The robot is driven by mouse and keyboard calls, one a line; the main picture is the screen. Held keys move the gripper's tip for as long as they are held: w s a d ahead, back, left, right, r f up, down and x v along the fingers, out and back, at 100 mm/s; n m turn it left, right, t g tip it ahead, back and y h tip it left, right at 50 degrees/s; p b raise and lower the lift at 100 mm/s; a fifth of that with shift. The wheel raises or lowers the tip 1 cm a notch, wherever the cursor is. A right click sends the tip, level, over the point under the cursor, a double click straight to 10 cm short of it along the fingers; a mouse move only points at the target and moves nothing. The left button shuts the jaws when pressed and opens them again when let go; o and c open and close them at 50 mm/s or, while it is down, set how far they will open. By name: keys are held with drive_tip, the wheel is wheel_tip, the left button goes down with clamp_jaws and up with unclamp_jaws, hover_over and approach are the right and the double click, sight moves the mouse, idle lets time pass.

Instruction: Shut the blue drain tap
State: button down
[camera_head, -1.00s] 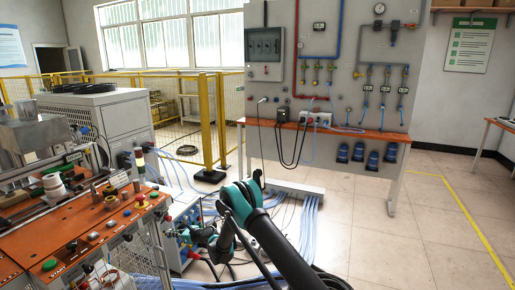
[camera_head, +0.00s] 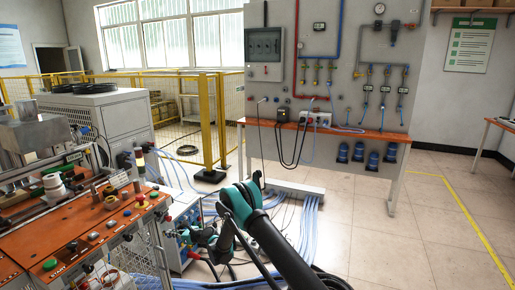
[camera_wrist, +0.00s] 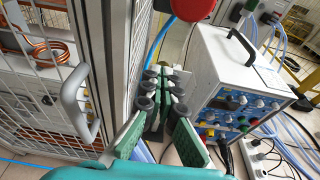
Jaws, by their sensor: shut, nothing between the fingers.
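I cannot make out the blue drain tap for certain in either view. In the wrist view my gripper (camera_wrist: 160,85), with green finger pads and black round joints, is shut with nothing held. It points into the narrow gap between a mesh-doored cabinet (camera_wrist: 105,75) on the left and a white instrument box (camera_wrist: 225,75) on the right. A blue hose (camera_wrist: 160,38) runs down just beyond the fingertips; whether it joins a tap is hidden. In the head view my arm reaches down to the left, beside the orange-topped bench, and my gripper is too small and crowded to make out.
A red round part (camera_wrist: 193,8) hangs above my fingers. The cabinet's grey handle (camera_wrist: 75,100) projects on the left. Blue hoses (camera_head: 305,215) lie on the floor. A wall panel (camera_head: 345,55) with pipes and valves stands at the back. Floor to the right (camera_head: 390,240) is clear.

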drive_tip(key=shift+w+d, duration=0.25)
drive_tip(key=shift+w, duration=0.25)
idle(0.6)
drive_tip(key=f+v, duration=0.1)
drive_tip(key=v, duration=0.4)
drive_tip(key=shift+d+r, duration=0.25)
drive_tip(key=shift+d, duration=0.3)
drive_tip(key=shift+s, duration=0.15)
drive_tip(key=w+a, duration=0.1)
drive_tip(key=a, duration=0.5)
drive_tip(key=shift+w, duration=0.15)
idle(0.5)
drive_tip(key=shift+f, duration=0.1)
